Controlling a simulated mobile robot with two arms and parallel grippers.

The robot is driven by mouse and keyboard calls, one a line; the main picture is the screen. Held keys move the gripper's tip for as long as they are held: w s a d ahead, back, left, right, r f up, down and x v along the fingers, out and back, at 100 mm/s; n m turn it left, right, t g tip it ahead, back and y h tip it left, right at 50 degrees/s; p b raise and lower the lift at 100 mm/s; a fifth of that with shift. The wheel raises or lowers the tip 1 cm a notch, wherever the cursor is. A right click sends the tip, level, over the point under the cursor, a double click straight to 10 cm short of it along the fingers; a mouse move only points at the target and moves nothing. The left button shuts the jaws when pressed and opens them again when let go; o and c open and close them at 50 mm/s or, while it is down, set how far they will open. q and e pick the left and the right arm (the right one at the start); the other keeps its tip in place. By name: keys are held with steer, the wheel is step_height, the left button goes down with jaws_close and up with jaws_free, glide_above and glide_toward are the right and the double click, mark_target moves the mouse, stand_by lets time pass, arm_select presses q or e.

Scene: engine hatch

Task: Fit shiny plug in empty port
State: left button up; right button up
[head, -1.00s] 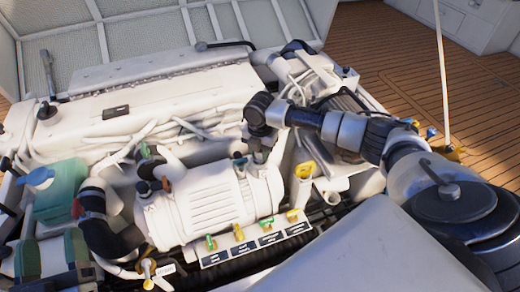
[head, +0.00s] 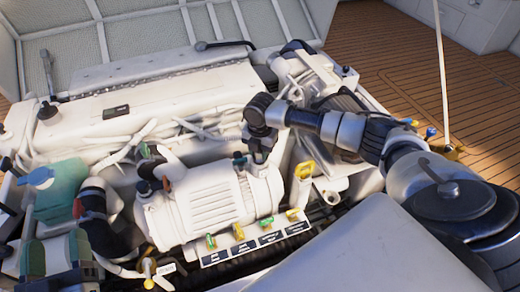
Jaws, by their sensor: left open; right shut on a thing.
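My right gripper (head: 262,152) reaches in from the right over the engine and points down just behind the right end of the white ribbed cylinder (head: 215,205). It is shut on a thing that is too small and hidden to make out. A small teal-and-dark fitting (head: 239,159) stands close to its left side. The shiny plug cannot be told apart at this size. No empty port can be made out; the area below the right gripper is partly hidden. I cannot make out my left gripper.
A labelled strip (head: 257,243) with several coloured handles lies in front of the cylinder. A yellow handle (head: 304,171) stands right of it. Open wooden deck (head: 395,60) lies beyond, back right.

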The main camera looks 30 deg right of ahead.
arm_select(q)
steer(key=shift+w+a+f+g, duration=0.1)
steer(key=shift+f+g, duration=0.2)
steer(key=shift+g, duration=0.1)
steer(key=shift+f, duration=0.4)
arm_select(e)
steer(key=shift+f, duration=0.15)
steer(key=o, duration=1)
steer(key=shift+o, duration=0.2)
